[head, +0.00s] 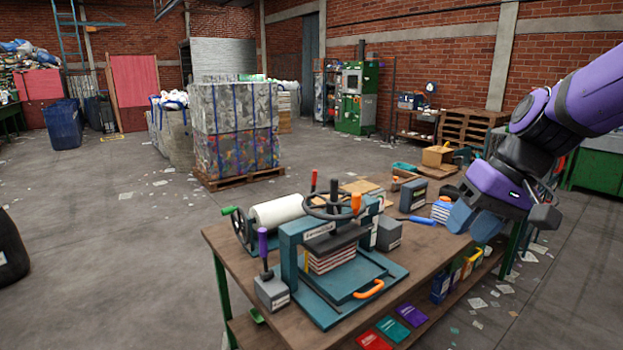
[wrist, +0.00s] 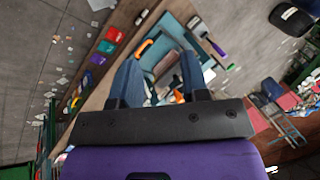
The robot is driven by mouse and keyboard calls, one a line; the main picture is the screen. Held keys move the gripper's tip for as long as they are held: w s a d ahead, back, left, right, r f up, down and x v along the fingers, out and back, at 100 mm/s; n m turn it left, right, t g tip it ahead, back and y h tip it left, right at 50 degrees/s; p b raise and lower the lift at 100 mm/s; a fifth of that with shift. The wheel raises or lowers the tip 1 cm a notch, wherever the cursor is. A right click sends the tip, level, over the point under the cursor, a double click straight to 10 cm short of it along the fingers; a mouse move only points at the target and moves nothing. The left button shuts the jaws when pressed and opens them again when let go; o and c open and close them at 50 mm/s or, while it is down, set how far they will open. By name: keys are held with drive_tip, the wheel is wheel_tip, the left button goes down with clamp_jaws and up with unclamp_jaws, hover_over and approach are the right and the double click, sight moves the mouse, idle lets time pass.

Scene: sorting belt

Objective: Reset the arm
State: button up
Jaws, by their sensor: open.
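My purple arm comes in from the right in the head view. My gripper (head: 472,221) hangs above the right part of the workbench, with its blue fingers pointing down and left. In the wrist view the two blue fingers of my gripper (wrist: 160,80) stand apart with nothing held between them. The workbench (head: 225,240) has a brown top. On it stands a teal press (head: 290,262) with a dark handwheel, a stack of books under its plate and an orange handle in front. The press also shows beyond the fingers in the wrist view (wrist: 165,50).
Coloured booklets (head: 390,328) lie on the shelf below. Wrapped bales (head: 235,125) stand on a pallet behind. Open floor lies to the left.

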drive_tip(key=s+d+r+t+h, duration=0.2)
drive_tip(key=s, duration=0.5)
drive_tip(key=s+d+r+t+h, duration=0.2)
drive_tip(key=s+d, duration=0.1)
drive_tip(key=s, duration=0.3)
drive_tip(key=shift+s+d+m, duration=0.3)
drive_tip(key=shift+s+m, duration=0.1)
